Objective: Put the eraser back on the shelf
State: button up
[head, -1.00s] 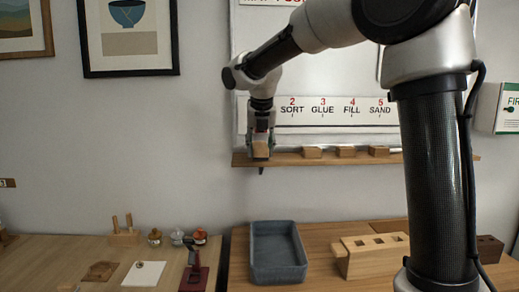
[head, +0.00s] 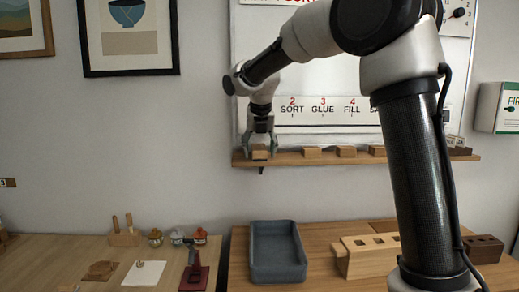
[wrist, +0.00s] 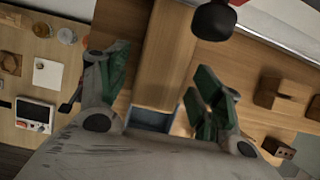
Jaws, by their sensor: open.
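The eraser, a wooden block (head: 260,154), sits at the left end of the wall shelf (head: 285,160), under the whiteboard. My gripper (head: 260,148) is just above it, open, with its green-padded fingers on either side of the block. In the wrist view the block (wrist: 167,55) fills the space between the spread fingers (wrist: 160,92), and gaps show beside it. It appears to rest on the shelf (wrist: 235,68). Its underside is hidden.
Similar wooden blocks (head: 312,153) stand farther right along the shelf. A dark round knob-like thing (wrist: 214,20) shows near the block in the wrist view. Below are a grey tray (head: 277,275), a slotted wooden block (head: 370,257) and a table with small tools and jars.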

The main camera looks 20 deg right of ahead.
jog(key=d+v, duration=0.1)
jog(key=v, duration=1.1)
jog(key=s+d+f+m, duration=0.2)
jog(key=s+d+m, duration=0.3)
jog(key=s+m, duration=0.3)
jog(key=s+d+f+m, duration=0.3)
jog(key=s+d+m, duration=0.2)
jog(key=s+m, duration=0.35)
jog(key=s+d+f+m, duration=0.2)
jog(key=s+f+m, duration=0.4)
jog(key=s+m, duration=0.2)
jog(key=s+d+f+m, duration=0.2)
jog(key=s+f+m, duration=0.4)
jog(key=s+m, duration=0.2)
jog(key=shift+s+d+m+y, duration=0.3)
jog(key=shift+m+y, duration=0.1)
jog(key=shift+m, duration=0.25)
